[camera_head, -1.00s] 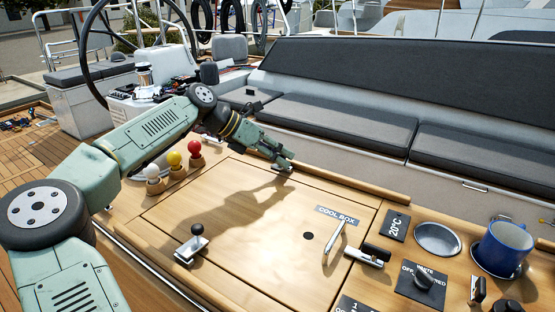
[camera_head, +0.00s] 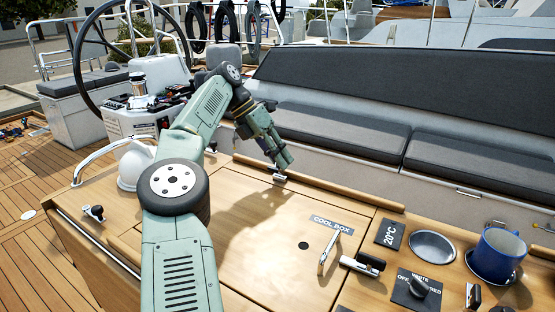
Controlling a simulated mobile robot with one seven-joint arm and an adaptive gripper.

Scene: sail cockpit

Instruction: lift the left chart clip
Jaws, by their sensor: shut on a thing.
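My gripper (camera_head: 281,162) is at the far edge of the wooden table top, by the raised wooden rim, with its fingers pointing down. It is shut on the left chart clip (camera_head: 280,177), a small pale metal piece at the fingertips. The fingers cover part of the clip, and I cannot tell whether it is clear of the rim.
The cool box lid (camera_head: 265,240) has an upright metal handle (camera_head: 328,252). To its right are a black-and-metal latch (camera_head: 364,264), a round recess (camera_head: 433,246) and a blue mug (camera_head: 498,254). The steering wheel (camera_head: 76,62) stands at back left; a grey cushioned bench (camera_head: 345,132) runs behind.

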